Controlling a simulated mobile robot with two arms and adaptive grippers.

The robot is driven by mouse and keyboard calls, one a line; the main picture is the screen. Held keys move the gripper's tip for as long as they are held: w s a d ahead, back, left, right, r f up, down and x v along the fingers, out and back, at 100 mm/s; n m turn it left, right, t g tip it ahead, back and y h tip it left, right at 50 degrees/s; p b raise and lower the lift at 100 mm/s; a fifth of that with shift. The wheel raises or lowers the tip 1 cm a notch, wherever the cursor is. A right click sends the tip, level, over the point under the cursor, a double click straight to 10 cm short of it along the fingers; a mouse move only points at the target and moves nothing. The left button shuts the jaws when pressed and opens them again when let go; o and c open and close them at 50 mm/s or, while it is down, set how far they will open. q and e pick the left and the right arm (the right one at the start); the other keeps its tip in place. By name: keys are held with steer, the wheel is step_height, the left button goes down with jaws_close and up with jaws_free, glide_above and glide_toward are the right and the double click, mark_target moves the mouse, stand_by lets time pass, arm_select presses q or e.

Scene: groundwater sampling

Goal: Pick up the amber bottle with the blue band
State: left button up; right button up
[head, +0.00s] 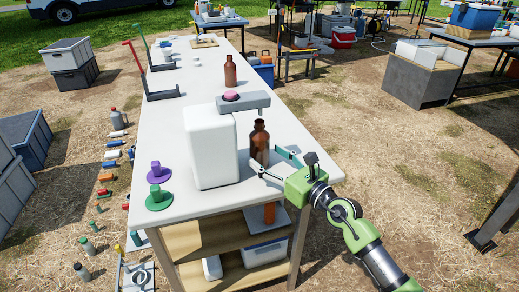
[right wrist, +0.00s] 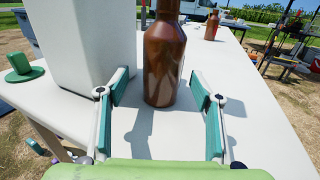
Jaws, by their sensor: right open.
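An amber bottle (head: 260,146) stands upright near the front right of the white table, beside a white block-shaped device (head: 210,150) whose grey arm overhangs it. It also shows in the right wrist view (right wrist: 165,62). I see no blue band on its visible side. My right gripper (head: 274,163) is open at the bottle. In the right wrist view its green-padded fingers lie left and right of the bottle, with gaps on both sides. A second amber bottle (head: 230,72) stands farther back, also with no blue band visible; the right wrist view shows it too (right wrist: 211,27). My left gripper is not in view.
A purple (head: 158,175) and a green (head: 159,198) knobbed piece sit at the table's left edge. A pink-topped button (head: 231,96) is on the device. Red and green stands (head: 163,94) are farther back. The table right of the bottle is clear.

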mark_target(266, 151)
steer(key=x, duration=0.2)
steer(key=b+x, duration=0.1)
steer(key=shift+w+a+r, duration=0.1)
steer(key=shift+w+r, duration=0.15)
steer(key=shift+w, duration=0.15)
steer(key=shift+w+a, duration=0.3)
steer(key=shift+w, duration=0.1)
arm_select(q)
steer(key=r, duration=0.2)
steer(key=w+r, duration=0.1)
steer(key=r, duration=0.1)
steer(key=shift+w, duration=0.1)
arm_select(e)
steer(key=c, duration=1.5)
steer(key=shift+r, duration=0.15)
steer(key=shift+c, duration=0.5)
steer(key=shift+r, duration=0.2)
